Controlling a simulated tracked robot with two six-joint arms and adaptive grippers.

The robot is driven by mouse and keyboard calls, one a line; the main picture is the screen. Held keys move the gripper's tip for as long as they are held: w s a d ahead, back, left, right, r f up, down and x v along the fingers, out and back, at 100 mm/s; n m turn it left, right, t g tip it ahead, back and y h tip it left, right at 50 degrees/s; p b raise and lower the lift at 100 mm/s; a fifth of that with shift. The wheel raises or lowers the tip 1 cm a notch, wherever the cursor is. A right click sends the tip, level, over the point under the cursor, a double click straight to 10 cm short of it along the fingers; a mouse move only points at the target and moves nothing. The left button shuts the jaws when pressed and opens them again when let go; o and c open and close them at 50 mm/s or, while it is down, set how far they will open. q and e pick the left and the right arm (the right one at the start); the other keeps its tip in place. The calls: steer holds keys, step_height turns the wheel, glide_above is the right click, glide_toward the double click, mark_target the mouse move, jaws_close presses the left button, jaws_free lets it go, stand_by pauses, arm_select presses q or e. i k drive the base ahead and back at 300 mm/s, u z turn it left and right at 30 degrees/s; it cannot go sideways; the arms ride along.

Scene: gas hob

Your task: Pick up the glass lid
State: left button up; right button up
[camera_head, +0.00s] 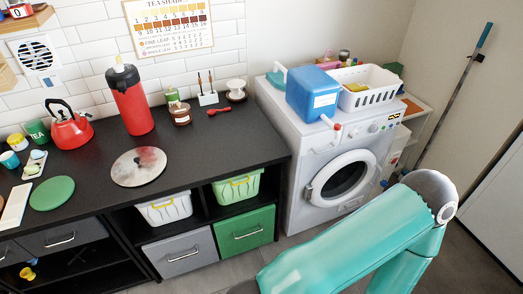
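I see no clear glass lid that I can pick out for sure. A flat round grey-white disc (138,167) with a reddish patch lies on the black counter (225,150), in front of a red flask; I cannot tell if it is glass. A teal link of one of my arms rises at the lower right, in front of the floor. Neither gripper shows in the head view.
The red flask (130,100), a red kettle (71,128) and a green round mat (52,193) stand or lie on the counter. A washing machine (312,140) at right carries a blue box (313,93) and a white basket (370,97). Counter space right of the disc is clear.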

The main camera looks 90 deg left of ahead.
mark_target(138, 167)
steer(key=z, duration=0.35)
steer(key=i, duration=0.55)
steer(key=u, duration=2.25)
steer(key=i, duration=0.35)
steer(key=u, duration=2.75)
steer(key=k, duration=0.45)
steer(key=u, duration=0.45)
steer(key=i, duration=1.55)
steer(key=z, duration=0.5)
